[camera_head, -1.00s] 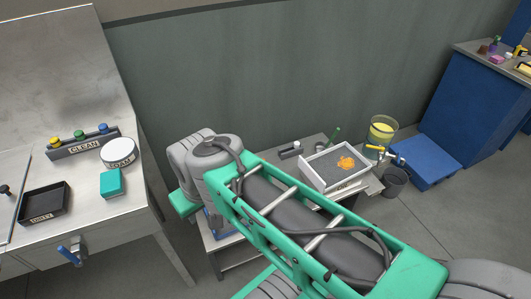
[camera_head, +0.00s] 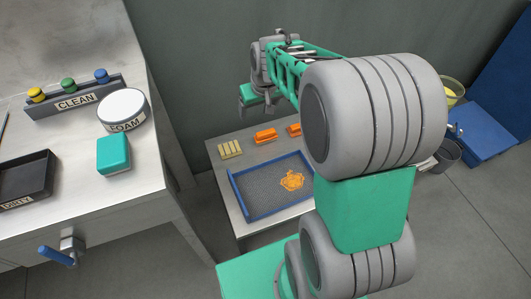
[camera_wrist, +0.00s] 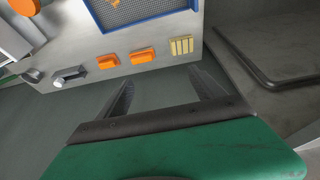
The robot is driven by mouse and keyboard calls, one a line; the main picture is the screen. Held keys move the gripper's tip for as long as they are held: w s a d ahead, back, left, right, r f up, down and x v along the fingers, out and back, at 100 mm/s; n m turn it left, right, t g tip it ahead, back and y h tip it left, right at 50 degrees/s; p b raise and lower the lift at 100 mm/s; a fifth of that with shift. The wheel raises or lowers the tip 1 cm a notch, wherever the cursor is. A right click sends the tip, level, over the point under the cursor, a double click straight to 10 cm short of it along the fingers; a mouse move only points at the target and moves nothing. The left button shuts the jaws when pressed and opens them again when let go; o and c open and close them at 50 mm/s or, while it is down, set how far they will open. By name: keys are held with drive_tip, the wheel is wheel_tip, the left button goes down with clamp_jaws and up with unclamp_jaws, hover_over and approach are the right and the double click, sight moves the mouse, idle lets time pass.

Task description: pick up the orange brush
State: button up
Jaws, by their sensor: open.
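Two similar orange blocks lie side by side near the back edge of a small table. In the head view, one (camera_head: 265,135) is in full view and the other (camera_head: 294,129) is partly hidden by my arm. Both show in the wrist view, one at left (camera_wrist: 108,62) and one at right (camera_wrist: 142,56). I cannot tell which is the brush, or see bristles. My gripper (camera_wrist: 162,78) is open and empty, its fingers just off the table edge beside the blocks. In the head view its green body hangs beyond the table's back edge.
A yellow ribbed block (camera_head: 230,148) lies beside the orange blocks. A blue-rimmed mesh tray (camera_head: 245,203) holds an orange mass. The left bench (camera_head: 130,185) carries a CLEAN rack (camera_head: 75,101), a FOAM tub and a DIRTY tray (camera_head: 25,183). A grey bin stands right.

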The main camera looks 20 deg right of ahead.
sight(267, 133)
drive_tip(key=o, duration=0.4)
drive_tip(key=w+d+f+b, duration=0.2)
drive_tip(key=w+f, duration=0.1)
drive_tip(key=f, duration=0.4)
drive_tip(key=w+d+f+b, duration=0.3)
drive_tip(key=f, duration=0.5)
drive_tip(key=w+d+f+b, duration=0.2)
drive_tip(key=w+f+b, duration=0.1)
drive_tip(key=f, duration=0.5)
drive_tip(key=shift+w+d, duration=0.25)
drive_tip(key=b+x, duration=0.1)
drive_tip(key=x, duration=0.1)
drive_tip(key=b+x, duration=0.1)
drive_tip(key=x, duration=0.2)
drive_tip(key=b+x, duration=0.1)
drive_tip(key=x, duration=0.1)
drive_tip(key=shift+w+d+f, duration=0.1)
drive_tip(key=shift+w+f, duration=0.1)
drive_tip(key=shift+w, duration=0.3)
drive_tip(key=shift+r+t, duration=0.1)
drive_tip(key=shift+t, duration=0.2)
drive_tip(key=shift+c, duration=0.5)
drive_tip(key=c, duration=1)
